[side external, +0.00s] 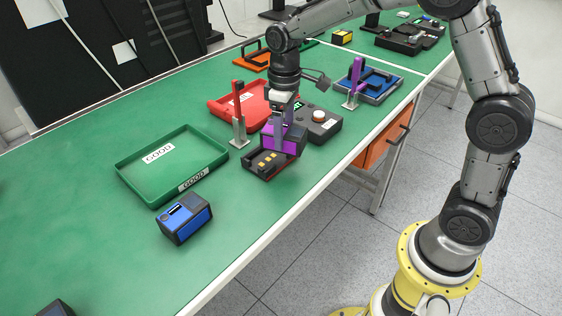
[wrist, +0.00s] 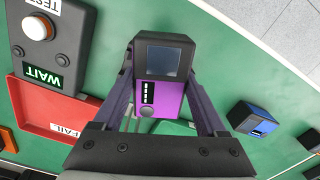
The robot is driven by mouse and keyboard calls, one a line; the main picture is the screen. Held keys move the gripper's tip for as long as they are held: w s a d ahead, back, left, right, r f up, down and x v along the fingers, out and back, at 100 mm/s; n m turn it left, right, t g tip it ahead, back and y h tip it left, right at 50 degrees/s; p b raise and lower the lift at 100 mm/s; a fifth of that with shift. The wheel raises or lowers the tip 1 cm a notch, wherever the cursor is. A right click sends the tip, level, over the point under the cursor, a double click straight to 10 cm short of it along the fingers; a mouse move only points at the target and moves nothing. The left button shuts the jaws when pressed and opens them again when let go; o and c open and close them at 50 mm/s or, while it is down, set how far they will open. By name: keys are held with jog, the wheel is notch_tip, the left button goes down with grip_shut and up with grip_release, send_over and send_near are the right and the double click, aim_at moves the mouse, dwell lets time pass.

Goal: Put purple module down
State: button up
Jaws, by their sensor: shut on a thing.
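The purple module (side external: 287,138) is a box with dark ends, held in my gripper (side external: 284,128). In the side view it is just above or at the dark cradle with yellow contacts (side external: 266,162); I cannot tell whether they touch. In the wrist view the purple module (wrist: 160,80) shows its dark screen and purple face between the two fingers of my gripper (wrist: 158,95). The fingers are shut on its sides.
A green GOOD tray (side external: 135,172), a blue module (side external: 186,218) and a red tray (side external: 228,108) are nearby. A tester with a white button (side external: 318,122) stands right of the cradle.

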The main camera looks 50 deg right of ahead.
jog(key=w+m, duration=0.2)
jog(key=w+d+m, duration=0.1)
jog(key=w+m, duration=0.1)
jog(key=m, duration=0.1)
jog(key=shift+w+d, duration=0.1)
jog(key=shift+d, duration=0.1)
jog(key=shift+w+r+m, duration=0.15)
jog(key=shift+r+m, duration=0.05)
jog(key=shift+m, duration=0.9)
jog(key=shift+n, duration=0.4)
jog(key=s+n, duration=0.1)
jog(key=n, duration=0.1)
jog(key=s+a+n, duration=0.1)
jog(key=s+n, duration=0.1)
jog(key=s+a+n, duration=0.1)
jog(key=s+n, duration=0.1)
jog(key=n, duration=0.1)
jog(key=shift+s, duration=0.25)
jog(key=s+a+r+n, duration=0.3)
jog(key=s+n, duration=0.3)
jog(key=s, duration=0.2)
jog(key=s+a+r+n, duration=0.2)
jog(key=s+a+n, duration=0.4)
jog(key=s, duration=0.1)
jog(key=shift+s+a+r, duration=0.2)
jog(key=shift+s+r, duration=0.15)
jog(key=shift+r, duration=0.05)
